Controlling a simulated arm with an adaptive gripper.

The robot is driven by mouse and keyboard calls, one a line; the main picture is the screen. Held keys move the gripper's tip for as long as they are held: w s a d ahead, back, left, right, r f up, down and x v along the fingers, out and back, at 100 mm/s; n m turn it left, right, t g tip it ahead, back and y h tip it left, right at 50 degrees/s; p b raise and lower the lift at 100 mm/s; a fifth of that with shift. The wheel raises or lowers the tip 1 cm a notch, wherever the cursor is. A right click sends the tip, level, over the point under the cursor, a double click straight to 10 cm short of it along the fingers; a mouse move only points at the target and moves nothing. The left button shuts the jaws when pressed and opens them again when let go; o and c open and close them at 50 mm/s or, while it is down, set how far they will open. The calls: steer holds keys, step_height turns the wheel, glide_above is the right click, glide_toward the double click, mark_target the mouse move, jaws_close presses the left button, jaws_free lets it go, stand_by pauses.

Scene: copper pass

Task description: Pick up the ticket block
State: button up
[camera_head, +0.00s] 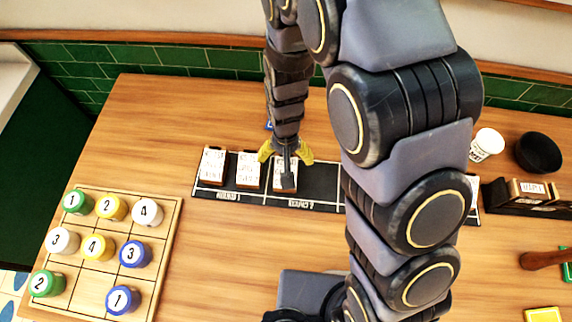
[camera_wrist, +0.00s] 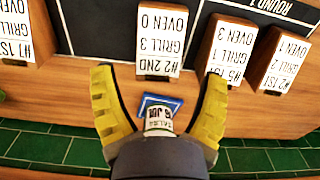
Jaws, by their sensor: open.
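Several wooden ticket blocks with white printed faces stand on a black mat. In the wrist view, the block reading "#2 2ND GRILL 3 OVEN 0" (camera_wrist: 161,38) lies in line with the gap between my fingers. The same block (camera_head: 285,180) shows in the head view just below my gripper (camera_head: 286,158), partly covered. My gripper (camera_wrist: 160,73) is open, with one yellow finger to either side and nothing held. Other ticket blocks stand beside it: "GRILL 1" (camera_wrist: 232,46), "GRILL 2" (camera_wrist: 281,62), and a "#1 1ST" block (camera_wrist: 14,35).
The black mat (camera_head: 318,205) carries round labels. A blue item with a white label (camera_wrist: 160,112) lies behind the blocks. A wooden grid tray (camera_head: 170,225) with numbered pucks is at left. A white cup (camera_head: 487,145) and black bowl (camera_head: 538,152) are at right.

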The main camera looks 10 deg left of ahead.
steer(key=shift+s+f, duration=0.15)
steer(key=shift+f, duration=3.05)
steer(key=c, duration=0.9)
